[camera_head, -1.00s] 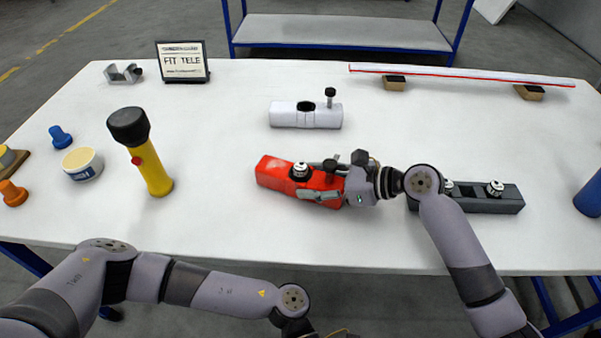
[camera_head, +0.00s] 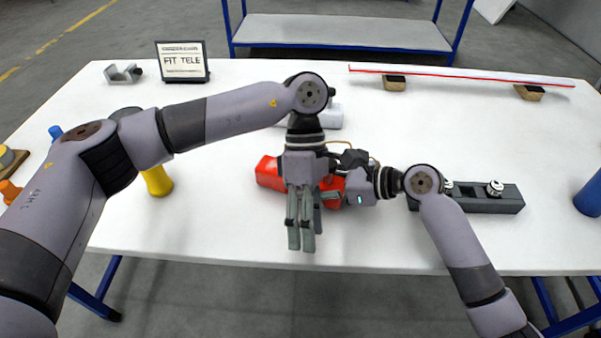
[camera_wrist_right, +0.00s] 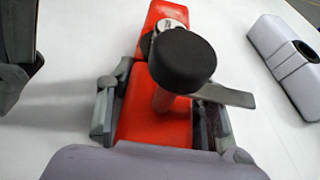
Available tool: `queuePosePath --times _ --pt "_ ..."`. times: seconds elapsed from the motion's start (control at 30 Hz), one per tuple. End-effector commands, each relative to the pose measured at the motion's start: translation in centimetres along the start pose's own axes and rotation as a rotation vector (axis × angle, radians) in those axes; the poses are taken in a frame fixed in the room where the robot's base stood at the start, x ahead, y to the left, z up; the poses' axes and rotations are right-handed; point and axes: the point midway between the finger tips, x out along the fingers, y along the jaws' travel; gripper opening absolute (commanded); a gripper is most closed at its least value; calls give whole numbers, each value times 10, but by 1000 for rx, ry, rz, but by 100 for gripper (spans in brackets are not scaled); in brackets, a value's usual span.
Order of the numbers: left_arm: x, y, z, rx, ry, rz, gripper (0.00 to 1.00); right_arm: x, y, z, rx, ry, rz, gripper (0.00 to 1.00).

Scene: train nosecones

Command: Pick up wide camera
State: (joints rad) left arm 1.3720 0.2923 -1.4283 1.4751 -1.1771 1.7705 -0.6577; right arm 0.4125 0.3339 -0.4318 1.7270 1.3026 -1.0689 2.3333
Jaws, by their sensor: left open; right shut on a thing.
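A long red block (camera_head: 268,172) with a round black knob (camera_wrist_right: 183,62) lies on the white table; it also shows in the right wrist view (camera_wrist_right: 165,22). My right gripper (camera_wrist_right: 160,120) is shut on this red block, one finger on each side. My left gripper (camera_head: 302,240) is open and empty, pointing down in front of the red block in the head view and hiding its middle. A white block (camera_head: 329,117) behind is mostly hidden by my left arm; it also shows in the right wrist view (camera_wrist_right: 285,62). I cannot tell which block is the wide camera.
A dark grey block (camera_head: 505,203) lies at the right, partly behind my right arm. A sign reading FIT TELE (camera_head: 182,62) stands at the back left. A yellow flashlight (camera_head: 157,181) is mostly hidden by my left arm.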

Motion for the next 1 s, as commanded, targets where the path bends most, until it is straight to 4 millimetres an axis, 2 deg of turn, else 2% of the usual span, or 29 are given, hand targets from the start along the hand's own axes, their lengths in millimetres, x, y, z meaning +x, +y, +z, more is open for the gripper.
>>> queuePosePath --times 0.03,0.1,0.2,0.3,0.4,0.53,0.8,1.0 --pt "-34 11 -2 -42 17 88 48 0 0 -1 0 2 0 26" --pt "-75 20 -4 -99 34 193 48 0 0 -1 0 2 0 26" --pt "-124 28 -6 -156 63 323 48 0 0 -2 0 2 0 26" --pt "-154 35 -11 -164 132 437 48 0 0 -2 0 2 0 26" --pt "-174 40 -15 -160 195 514 48 0 0 -2 1 2 0 26" --pt "-178 46 -20 -154 232 555 48 0 0 -2 1 2 1 26" --pt "-141 69 -32 -153 236 556 48 0 0 -1 1 2 1 26" --pt "-128 77 -37 -153 235 557 48 0 0 -2 1 2 1 26"
